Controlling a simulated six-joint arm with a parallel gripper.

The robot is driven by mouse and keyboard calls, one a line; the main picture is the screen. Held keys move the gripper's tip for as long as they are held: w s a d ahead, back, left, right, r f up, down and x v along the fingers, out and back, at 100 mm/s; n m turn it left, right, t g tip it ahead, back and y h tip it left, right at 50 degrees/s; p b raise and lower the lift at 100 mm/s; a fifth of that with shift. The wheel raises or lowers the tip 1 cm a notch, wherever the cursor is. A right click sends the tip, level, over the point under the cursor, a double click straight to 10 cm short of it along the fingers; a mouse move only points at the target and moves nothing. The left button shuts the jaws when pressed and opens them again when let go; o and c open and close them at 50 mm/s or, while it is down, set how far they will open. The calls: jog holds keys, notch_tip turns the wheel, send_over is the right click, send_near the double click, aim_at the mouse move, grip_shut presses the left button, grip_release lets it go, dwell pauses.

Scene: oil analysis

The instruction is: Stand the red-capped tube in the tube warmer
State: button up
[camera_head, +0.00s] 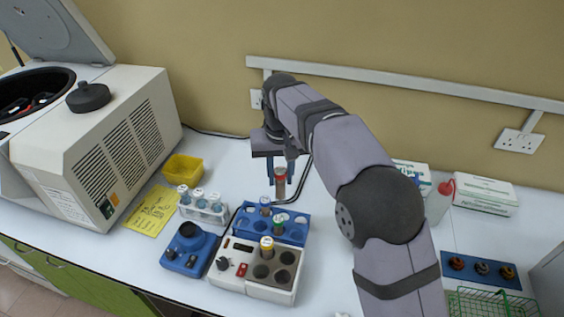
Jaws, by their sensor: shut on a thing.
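My gripper (277,178) is shut on the red-capped tube (280,188) and holds it upright in the air, above the back of the blue rack. The tube's red cap is at the fingers, with its body hanging below. The tube warmer (228,279) is the pale box with a black knob, a red switch and a grey block of round holes. It stands in front of the rack, nearer the camera than the tube.
The blue rack (243,222) holds a blue-capped tube (265,205) and a green-capped tube (278,225). A blue vortex-like device (188,252) stands left of the warmer. A white rack of bottles (203,210) and a yellow tub (183,168) are farther left. My arm covers the right side.

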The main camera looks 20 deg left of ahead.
jog(key=s+d+f+n+p, duration=0.1)
jog(key=s+d+p, duration=0.1)
jog(key=s, duration=0.3)
jog(key=s+d+f+n+p, duration=0.1)
jog(key=s+d+p, duration=0.1)
jog(key=s, duration=0.4)
jog(key=shift+s+d+f+n+p, duration=0.15)
jog(key=shift+d+f+n+p, duration=0.2)
jog(key=shift+d+f+n, duration=0.1)
jog(key=b, duration=0.9)
send_over(288, 248)
jog(key=s, duration=0.3)
jog(key=shift+d+f, duration=0.15)
jog(key=shift+f, duration=2.65)
jog(key=shift+d+f, duration=0.15)
jog(key=shift+f, duration=2.6)
jog(key=o, duration=1.1)
